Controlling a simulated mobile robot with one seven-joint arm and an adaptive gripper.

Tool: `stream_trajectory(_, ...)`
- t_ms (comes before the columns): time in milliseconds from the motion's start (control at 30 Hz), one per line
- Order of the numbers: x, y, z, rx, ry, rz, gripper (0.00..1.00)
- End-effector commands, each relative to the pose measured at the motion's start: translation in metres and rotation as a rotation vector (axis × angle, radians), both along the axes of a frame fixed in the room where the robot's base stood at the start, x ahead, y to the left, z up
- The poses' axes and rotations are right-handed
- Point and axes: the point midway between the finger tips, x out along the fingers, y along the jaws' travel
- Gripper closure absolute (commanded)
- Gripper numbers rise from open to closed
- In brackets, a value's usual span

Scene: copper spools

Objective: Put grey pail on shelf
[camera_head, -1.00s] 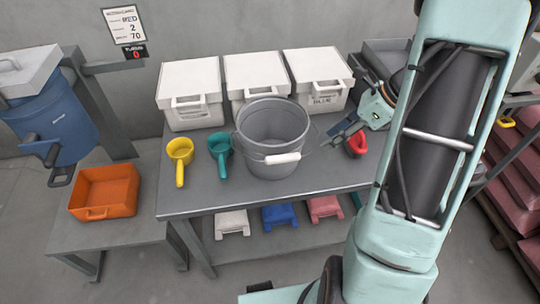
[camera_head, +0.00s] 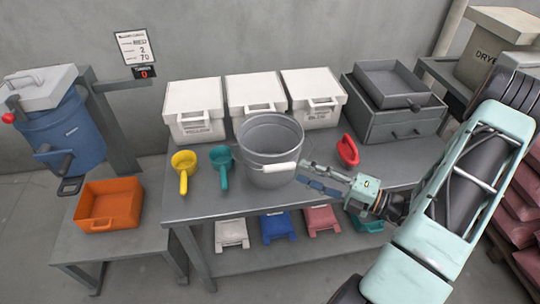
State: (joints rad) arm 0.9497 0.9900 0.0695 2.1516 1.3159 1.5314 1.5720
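The grey pail (camera_head: 270,150) stands upright on the grey table, its wire handle with a white grip (camera_head: 280,167) hanging at the front right. My gripper (camera_head: 306,176) is just right of the pail, pointing left at its side near the handle. Its fingers are small and blurred together here, so I cannot tell whether they are open or whether they touch the handle. The table's lower shelf (camera_head: 262,256) runs beneath the tabletop and bears several coloured containers.
White lidded boxes (camera_head: 194,118) stand behind the pail. A yellow scoop (camera_head: 184,165) and a teal scoop (camera_head: 222,165) lie left of it, a red scoop (camera_head: 347,150) right. A grey drawer unit (camera_head: 392,122) stands back right. An orange bin (camera_head: 112,203) sits left.

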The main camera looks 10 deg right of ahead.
Motion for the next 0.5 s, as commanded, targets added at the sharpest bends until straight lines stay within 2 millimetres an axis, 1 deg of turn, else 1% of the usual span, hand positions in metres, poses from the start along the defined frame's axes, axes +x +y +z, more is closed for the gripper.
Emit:
stream_trajectory(33, 0.004, 0.006, 0.001, 0.0, 0.0, 0.002, 0.64)
stream_trajectory(100, 0.008, 0.012, 0.001, -0.001, -0.001, 0.002, 0.64)
stream_trajectory(267, 0.015, 0.021, 0.0, -0.002, 0.001, 0.002, 0.64)
stream_trajectory(500, 0.036, 0.049, -0.003, -0.002, -0.001, 0.004, 0.64)
